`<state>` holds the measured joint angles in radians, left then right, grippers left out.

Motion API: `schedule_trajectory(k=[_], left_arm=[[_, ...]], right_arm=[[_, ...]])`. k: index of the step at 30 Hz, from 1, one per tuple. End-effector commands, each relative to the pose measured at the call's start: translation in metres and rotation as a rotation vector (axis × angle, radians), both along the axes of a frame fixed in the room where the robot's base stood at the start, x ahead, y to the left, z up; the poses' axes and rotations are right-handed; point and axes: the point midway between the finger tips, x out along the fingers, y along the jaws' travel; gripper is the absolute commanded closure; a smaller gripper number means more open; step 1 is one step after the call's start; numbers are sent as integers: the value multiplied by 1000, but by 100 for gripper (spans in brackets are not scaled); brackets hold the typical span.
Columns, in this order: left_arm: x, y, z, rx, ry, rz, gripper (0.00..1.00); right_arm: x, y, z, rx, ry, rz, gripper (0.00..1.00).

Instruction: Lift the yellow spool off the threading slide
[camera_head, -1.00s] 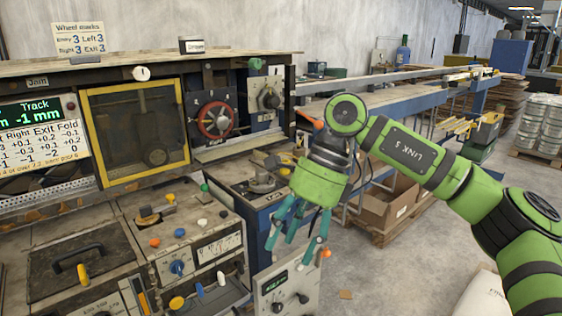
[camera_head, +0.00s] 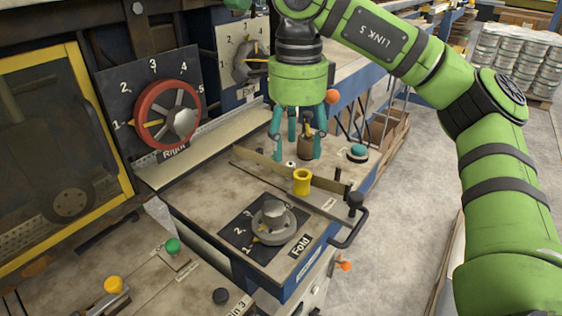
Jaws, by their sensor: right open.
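The yellow spool (camera_head: 302,183) stands upright on the threading slide (camera_head: 265,168), a long narrow strip across the top of the blue-sided bench. My right gripper (camera_head: 298,154) points down, its teal fingers spread apart and empty. In the picture the fingertips are just above and behind the spool, not touching it as far as I can see; the exact height is hard to tell. My left gripper is out of view.
A grey Fold dial (camera_head: 272,222) sits in front of the spool. A black-knobbed handle (camera_head: 355,203) is at its right, and a teal-topped button (camera_head: 357,153) lies behind. A red-rimmed wheel (camera_head: 167,115) is at left.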

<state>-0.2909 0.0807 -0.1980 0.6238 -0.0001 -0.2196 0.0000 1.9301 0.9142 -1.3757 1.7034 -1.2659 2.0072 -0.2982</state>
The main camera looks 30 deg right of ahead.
Motion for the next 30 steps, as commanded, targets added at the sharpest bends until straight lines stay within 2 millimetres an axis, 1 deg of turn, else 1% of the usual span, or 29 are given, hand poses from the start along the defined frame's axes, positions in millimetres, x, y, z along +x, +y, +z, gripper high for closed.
schedule_trajectory(k=[4, 7, 9, 12, 15, 18, 25, 26, 27, 29, 30], left_arm=[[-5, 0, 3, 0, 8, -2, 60], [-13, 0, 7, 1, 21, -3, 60], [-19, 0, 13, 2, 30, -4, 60], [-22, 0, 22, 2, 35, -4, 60], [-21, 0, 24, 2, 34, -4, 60], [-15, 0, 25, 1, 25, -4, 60], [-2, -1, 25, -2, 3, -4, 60], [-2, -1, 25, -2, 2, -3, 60], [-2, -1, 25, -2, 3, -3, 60], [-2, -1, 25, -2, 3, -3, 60], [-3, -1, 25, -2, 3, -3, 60]], right_arm=[[-1, -1, -13, -1, 4, 0, 42], [-2, -3, -22, -1, 3, -1, 42], [-3, -5, -30, 0, 4, -2, 42], [-5, -9, -45, -1, 5, -2, 42], [-4, -8, -60, -1, 3, -1, 42], [-4, -8, -68, 0, 1, -1, 42], [-4, -8, -70, 1, 0, -1, 42], [-4, -7, -69, 1, 0, -1, 54], [-4, -7, -69, 1, 0, -1, 69], [-4, -7, -69, 1, 0, -1, 87], [-4, -7, -69, 1, 0, -1, 89]])
